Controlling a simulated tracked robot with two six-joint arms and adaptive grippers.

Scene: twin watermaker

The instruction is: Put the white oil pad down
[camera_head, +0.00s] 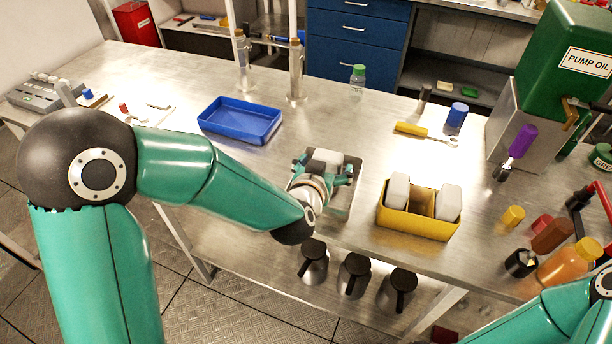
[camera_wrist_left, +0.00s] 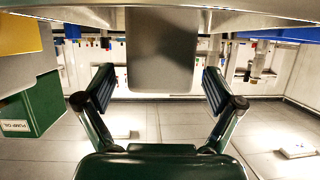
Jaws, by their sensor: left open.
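The white oil pad (camera_head: 328,157) is between the fingers of my left gripper (camera_head: 323,172), over a grey mat (camera_head: 342,204) on the steel bench. In the left wrist view the pad (camera_wrist_left: 160,48) looks grey and in shadow. The fingers of my left gripper (camera_wrist_left: 160,92) stand wide apart, with a gap on each side of the pad. The pad's contact with the mat is hidden by the gripper. My right arm shows at the lower right of the head view, but its gripper is out of frame.
A yellow box (camera_head: 417,224) with two white pads (camera_head: 397,190) (camera_head: 448,203) stands right of the mat. A blue tray (camera_head: 240,121) lies to the left. A green pump oil tank (camera_head: 567,55) stands at the right. Bare bench surrounds the mat's left side.

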